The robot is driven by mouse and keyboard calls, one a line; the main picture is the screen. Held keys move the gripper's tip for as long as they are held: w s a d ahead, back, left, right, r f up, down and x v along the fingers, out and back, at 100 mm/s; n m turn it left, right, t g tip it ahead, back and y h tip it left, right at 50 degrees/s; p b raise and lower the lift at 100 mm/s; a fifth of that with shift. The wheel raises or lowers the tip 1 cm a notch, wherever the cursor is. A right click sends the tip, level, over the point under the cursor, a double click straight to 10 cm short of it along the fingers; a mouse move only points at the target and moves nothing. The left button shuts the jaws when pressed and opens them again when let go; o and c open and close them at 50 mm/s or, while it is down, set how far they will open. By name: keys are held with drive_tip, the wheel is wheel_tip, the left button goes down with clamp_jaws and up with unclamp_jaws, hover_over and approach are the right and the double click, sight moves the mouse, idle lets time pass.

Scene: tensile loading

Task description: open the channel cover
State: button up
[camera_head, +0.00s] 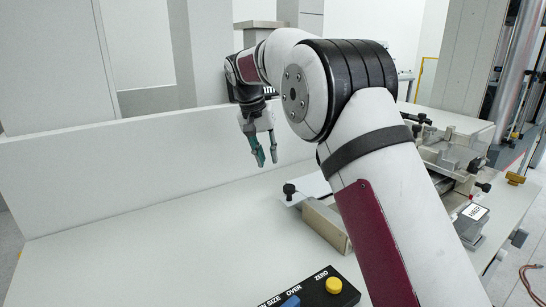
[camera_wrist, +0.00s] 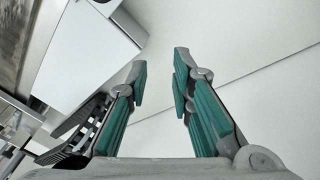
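I cannot say for certain which part is the channel cover. A low grey metal block (camera_head: 326,224) stands on the table in the head view, with a black knob (camera_head: 289,189) at its far left end; my arm hides its right side. A pale flat panel (camera_wrist: 85,58) lies at the upper left of the wrist view; I cannot tell if it is the cover. My gripper (camera_head: 267,163) hangs above the table, fingers down, beyond and left of the block. In the wrist view my gripper (camera_wrist: 160,62) is open, with nothing between its teal fingers.
A black control box (camera_head: 310,291) with a yellow button stands at the front. A metal fixture with black knobs (camera_head: 447,155) and a small grey device with a label (camera_head: 471,222) are on the right, partly behind my arm. A white low wall (camera_head: 120,165) runs along the back. The left tabletop is clear.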

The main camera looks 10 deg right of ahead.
drive_tip(key=shift+o, duration=1.4)
drive_tip(key=shift+d+r, duration=0.1)
drive_tip(key=shift+d, duration=0.15)
drive_tip(key=shift+r, duration=0.1)
drive_tip(key=v, duration=1.1)
drive_tip(key=shift+r, duration=0.4)
drive_tip(key=shift+s, duration=0.2)
